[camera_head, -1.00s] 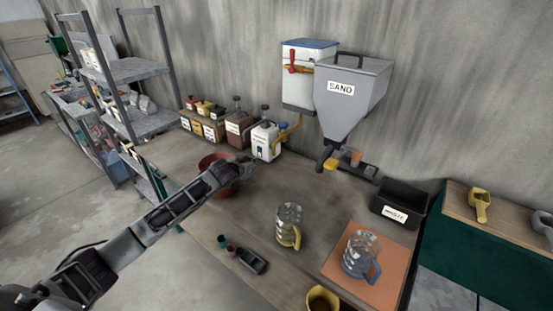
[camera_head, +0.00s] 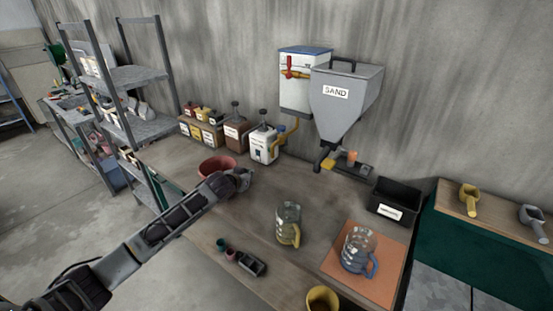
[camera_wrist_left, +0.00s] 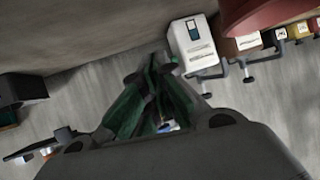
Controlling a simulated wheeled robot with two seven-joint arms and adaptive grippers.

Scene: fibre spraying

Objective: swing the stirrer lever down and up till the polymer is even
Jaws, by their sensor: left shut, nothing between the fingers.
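A white labelled container (camera_head: 262,147) with a dark top stands at the back of the bench, below the wall units. A curved yellow-orange lever (camera_head: 288,132) rises at its right side. The polymer inside is not visible. My left gripper (camera_head: 246,177) is in front of the container, between it and the red bowl, apart from the lever. In the left wrist view my left gripper's fingers (camera_wrist_left: 155,62) are together and empty. The white container (camera_wrist_left: 192,44) is just beyond them to the right. My right gripper is not in view.
A red bowl (camera_head: 214,166) sits left of my gripper. Labelled containers (camera_head: 203,129) line the wall. A sand hopper (camera_head: 343,98) and a white box with a red handle (camera_head: 303,83) hang above. Two jugs (camera_head: 289,226) (camera_head: 358,250) and a black bin (camera_head: 392,199) stand to the right.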

